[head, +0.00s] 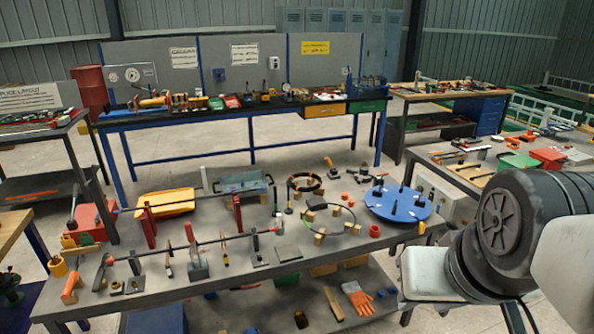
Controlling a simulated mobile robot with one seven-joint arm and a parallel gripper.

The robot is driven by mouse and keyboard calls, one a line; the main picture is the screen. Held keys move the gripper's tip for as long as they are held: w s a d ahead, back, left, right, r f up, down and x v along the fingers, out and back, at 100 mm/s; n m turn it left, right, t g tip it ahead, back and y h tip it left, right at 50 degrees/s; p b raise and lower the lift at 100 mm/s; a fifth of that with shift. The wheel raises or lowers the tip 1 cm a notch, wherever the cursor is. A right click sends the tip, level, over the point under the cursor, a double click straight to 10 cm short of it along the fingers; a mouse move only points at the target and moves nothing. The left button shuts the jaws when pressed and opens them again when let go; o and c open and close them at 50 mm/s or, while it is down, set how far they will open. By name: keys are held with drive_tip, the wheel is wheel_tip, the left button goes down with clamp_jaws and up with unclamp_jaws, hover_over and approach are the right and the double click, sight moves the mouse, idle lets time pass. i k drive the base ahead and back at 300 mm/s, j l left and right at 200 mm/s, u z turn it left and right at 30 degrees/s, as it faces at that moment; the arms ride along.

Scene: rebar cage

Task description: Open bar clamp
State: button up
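Only the head view is given. On the grey near table (350,258) lie several long bar tools. One dark bar (190,203) runs across two red uprights (147,226) at the left middle. In front of it, a second long dark bar (215,242) runs across small stands, with an orange-handled piece (190,233) standing near its middle. I cannot tell for sure which is the bar clamp, nor how far apart any jaws are. My arm shows at the right edge, but my gripper is not in view.
A lower shelf holds orange gloves (357,298). A long blue-framed bench (240,112) stands behind, with clear floor between.

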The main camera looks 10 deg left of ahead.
sight(191, 236)
drive_tip(key=j+z, duration=0.25)
drive_tip(key=k+j+z, duration=0.2)
drive_tip(key=j, duration=0.25)
drive_tip(key=j+z, duration=0.25)
drive_tip(key=k+j+z, duration=0.1)
drive_tip(key=j, duration=0.25)
drive_tip(key=k+j+z, duration=0.1)
drive_tip(key=j, duration=0.3)
drive_tip(key=k+j+z, duration=0.1)
drive_tip(key=k+j, duration=0.35)
drive_tip(key=j, duration=0.2)
drive_tip(key=k+j, duration=0.2)
drive_tip(key=j, duration=0.25)
drive_tip(key=k+j+z, duration=0.1)
drive_tip(key=j, duration=0.35)
drive_tip(key=k+j, duration=0.5)
drive_tip(key=j, duration=0.3)
drive_tip(key=k+j, duration=0.2)
drive_tip(key=j, duration=0.2)
drive_tip(key=k+j+z, duration=0.1)
drive_tip(key=k+j, duration=0.15)
drive_tip(key=j, duration=0.15)
